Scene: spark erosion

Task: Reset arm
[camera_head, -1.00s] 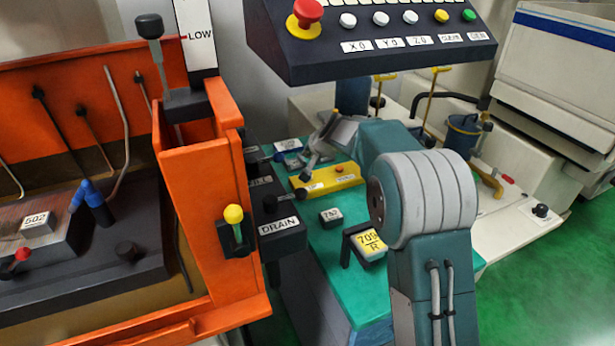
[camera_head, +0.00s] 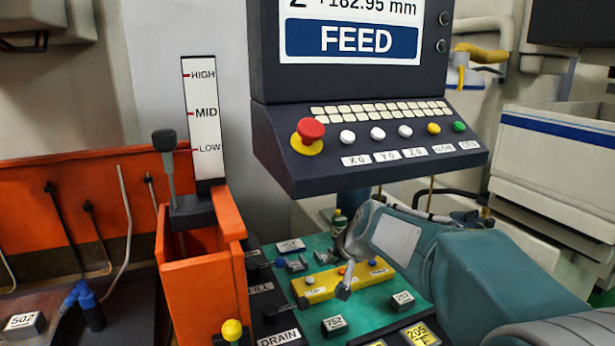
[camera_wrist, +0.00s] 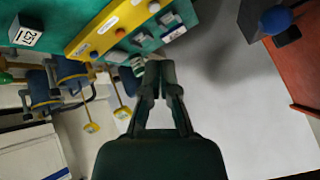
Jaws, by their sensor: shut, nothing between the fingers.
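My gripper (camera_wrist: 159,78) shows in the wrist view with its two dark fingers together and nothing between them. In the wrist view the fingertips lie over the grey area beside the green table edge, and the yellow bar (camera_wrist: 104,28) is at the upper left. I cannot tell the exact height of the fingers above the table.
The control panel (camera_head: 372,150) with a red stop button (camera_head: 311,130) overhangs the table's back. An orange tank (camera_head: 203,290) with a dark lever (camera_head: 166,160) stands left. A white cabinet (camera_head: 560,150) stands right.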

